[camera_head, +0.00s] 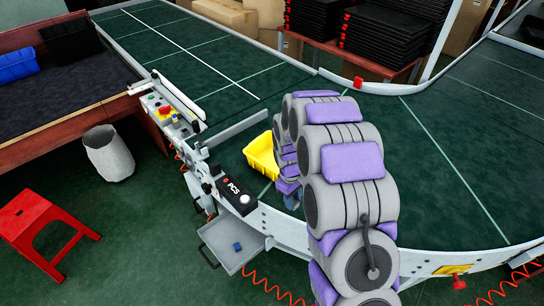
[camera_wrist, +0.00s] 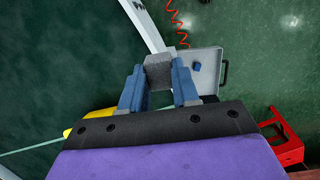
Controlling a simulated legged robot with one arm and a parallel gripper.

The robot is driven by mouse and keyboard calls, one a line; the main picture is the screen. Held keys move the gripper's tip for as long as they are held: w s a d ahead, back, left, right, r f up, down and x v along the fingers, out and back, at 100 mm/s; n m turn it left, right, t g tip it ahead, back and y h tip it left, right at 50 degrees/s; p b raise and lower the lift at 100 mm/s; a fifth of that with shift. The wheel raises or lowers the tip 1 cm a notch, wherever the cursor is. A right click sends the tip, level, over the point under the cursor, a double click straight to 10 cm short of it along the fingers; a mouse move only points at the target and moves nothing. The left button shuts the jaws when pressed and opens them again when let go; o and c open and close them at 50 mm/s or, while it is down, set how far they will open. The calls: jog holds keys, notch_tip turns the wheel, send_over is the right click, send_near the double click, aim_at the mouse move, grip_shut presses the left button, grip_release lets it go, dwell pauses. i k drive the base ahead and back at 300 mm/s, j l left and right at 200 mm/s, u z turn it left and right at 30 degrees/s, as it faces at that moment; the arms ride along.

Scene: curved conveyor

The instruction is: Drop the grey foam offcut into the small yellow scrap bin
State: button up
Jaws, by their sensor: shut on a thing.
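The grey foam offcut (camera_wrist: 159,72) is a small block between the two blue fingers of my gripper (camera_wrist: 158,80) in the wrist view. The fingers are shut on its sides. In the head view my gripper (camera_head: 288,187) is mostly hidden behind my arm, and I cannot make out the offcut there. The small yellow scrap bin (camera_head: 262,156) stands on the green conveyor, just left of my arm and close beside the gripper. In the wrist view only a yellow piece of the bin (camera_wrist: 88,119) shows at lower left, partly covered by my gripper's body.
The green conveyor (camera_head: 440,140) curves around with a pale metal edge. A control box (camera_head: 238,195) and a metal rail (camera_head: 237,128) lie left of the bin. A grey tray (camera_head: 232,245) with a blue item hangs below the edge. A red stool (camera_head: 40,222) stands at left.

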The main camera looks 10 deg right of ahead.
aim_at(274, 168)
jog(key=i, duration=0.9)
